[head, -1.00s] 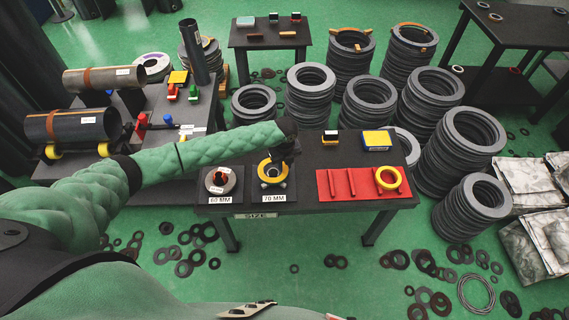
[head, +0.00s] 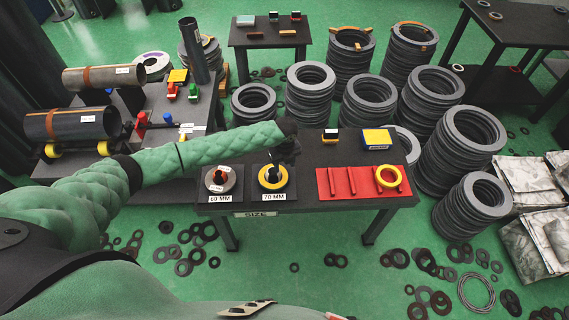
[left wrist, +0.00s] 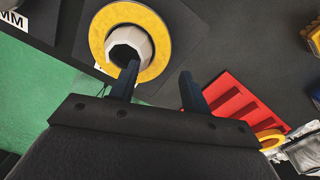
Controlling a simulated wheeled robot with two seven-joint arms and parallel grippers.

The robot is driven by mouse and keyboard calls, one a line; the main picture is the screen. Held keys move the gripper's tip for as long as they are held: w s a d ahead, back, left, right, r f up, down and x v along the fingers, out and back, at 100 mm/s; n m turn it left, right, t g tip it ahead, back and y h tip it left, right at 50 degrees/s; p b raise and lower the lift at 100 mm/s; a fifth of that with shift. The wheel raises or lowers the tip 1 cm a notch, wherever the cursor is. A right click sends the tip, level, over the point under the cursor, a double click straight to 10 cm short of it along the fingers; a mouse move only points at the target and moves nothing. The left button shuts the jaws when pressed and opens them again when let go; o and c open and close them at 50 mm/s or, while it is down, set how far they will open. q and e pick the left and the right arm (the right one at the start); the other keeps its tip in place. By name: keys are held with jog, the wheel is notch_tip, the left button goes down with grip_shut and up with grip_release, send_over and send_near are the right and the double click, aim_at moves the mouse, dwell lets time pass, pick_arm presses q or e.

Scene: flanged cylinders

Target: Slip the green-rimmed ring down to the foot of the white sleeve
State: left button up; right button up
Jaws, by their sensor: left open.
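A yellow ring (head: 264,184) lies around the white sleeve at the 70 MM place on the table; no green rim shows on it. In the left wrist view the yellow ring (left wrist: 98,40) encircles the white sleeve (left wrist: 143,42), looking low around its foot. The sleeve is a short hollow faceted tube with a dark bore. My left gripper (left wrist: 160,88) is open and empty, its two dark fingers apart. One fingertip overlaps the sleeve's near edge in that view; I cannot tell whether they touch. In the head view the left gripper (head: 287,152) hangs just above and behind the ring.
A 60 MM place with a grey-pink ring (head: 211,186) is at the left. A red mat (head: 345,192) with red bars and another yellow ring (head: 380,178) lies at the right. A yellow-blue box (head: 377,139) stands behind it. Stacks of grey rings crowd the floor beyond.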

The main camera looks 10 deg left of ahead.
pick_arm(q)
notch_tip(320, 180, up, 8)
jog(key=b, duration=0.2)
jog(key=shift+b, duration=0.35)
pick_arm(e)
jog(key=r, duration=0.1)
jog(key=w+a+r, duration=0.2)
jog(key=r, duration=0.1)
jog(key=shift+r, duration=0.1)
